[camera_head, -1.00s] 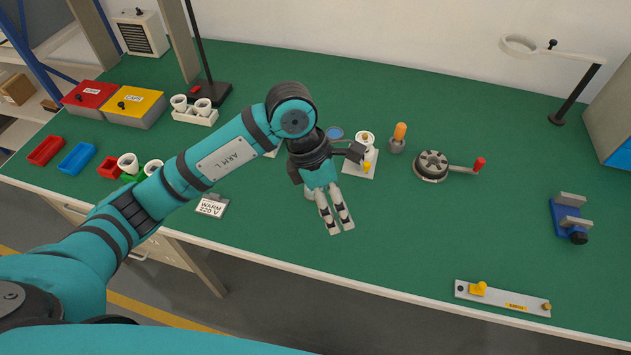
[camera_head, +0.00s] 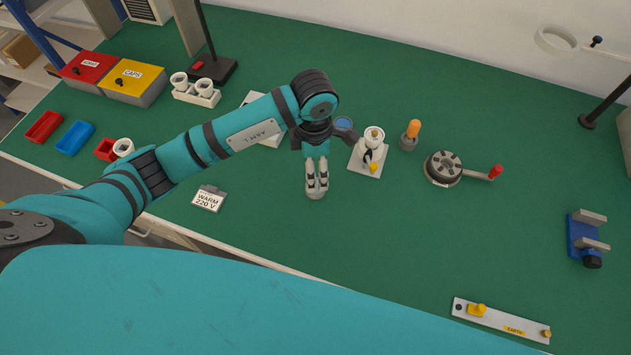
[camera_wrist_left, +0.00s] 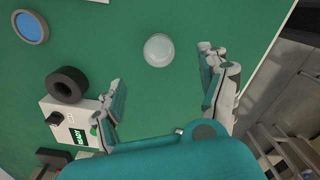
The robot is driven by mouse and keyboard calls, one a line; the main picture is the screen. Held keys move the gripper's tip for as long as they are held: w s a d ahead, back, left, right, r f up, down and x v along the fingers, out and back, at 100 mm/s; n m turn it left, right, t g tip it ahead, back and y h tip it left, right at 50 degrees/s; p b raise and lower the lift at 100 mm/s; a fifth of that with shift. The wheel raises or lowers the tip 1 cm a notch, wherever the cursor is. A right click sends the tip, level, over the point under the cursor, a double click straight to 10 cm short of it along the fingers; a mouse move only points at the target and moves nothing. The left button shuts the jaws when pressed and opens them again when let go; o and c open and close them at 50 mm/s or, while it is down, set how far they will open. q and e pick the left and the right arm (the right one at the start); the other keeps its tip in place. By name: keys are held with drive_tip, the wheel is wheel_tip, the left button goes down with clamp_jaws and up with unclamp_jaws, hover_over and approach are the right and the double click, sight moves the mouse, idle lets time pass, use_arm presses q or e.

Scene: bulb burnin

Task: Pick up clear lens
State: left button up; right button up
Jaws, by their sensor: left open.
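The clear lens (camera_wrist_left: 158,50) is a round, pale glassy dome lying on the green bench top. In the head view the clear lens (camera_head: 314,195) shows only partly, under the fingertips of my left gripper. My left gripper (camera_head: 317,184) points down over it, with its fingers open and empty. In the left wrist view the left gripper (camera_wrist_left: 160,70) has one finger on each side of the picture. The lens appears between and slightly beyond the fingertips, apart from both. My right gripper is not in view.
A blue-faced disc (camera_wrist_left: 30,26) and a white box with a READY display (camera_wrist_left: 75,125) and dark ring (camera_wrist_left: 67,85) lie nearby. A white socket plate (camera_head: 368,160), orange-topped holder (camera_head: 411,134) and round crank device (camera_head: 443,168) stand rightward. The front bench is largely clear.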

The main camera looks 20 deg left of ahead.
use_arm(q)
wheel_tip(320, 180, down, 4)
drive_tip(key=shift+w+r+p, duration=0.1)
drive_tip(key=shift+p, duration=0.25)
drive_tip(key=shift+f, duration=0.5)
wheel_tip(320, 180, down, 4)
drive_tip(key=shift+r+p, duration=0.15)
drive_tip(key=shift+p, duration=0.9)
drive_tip(key=shift+f, duration=0.5)
drive_tip(key=c, duration=0.9)
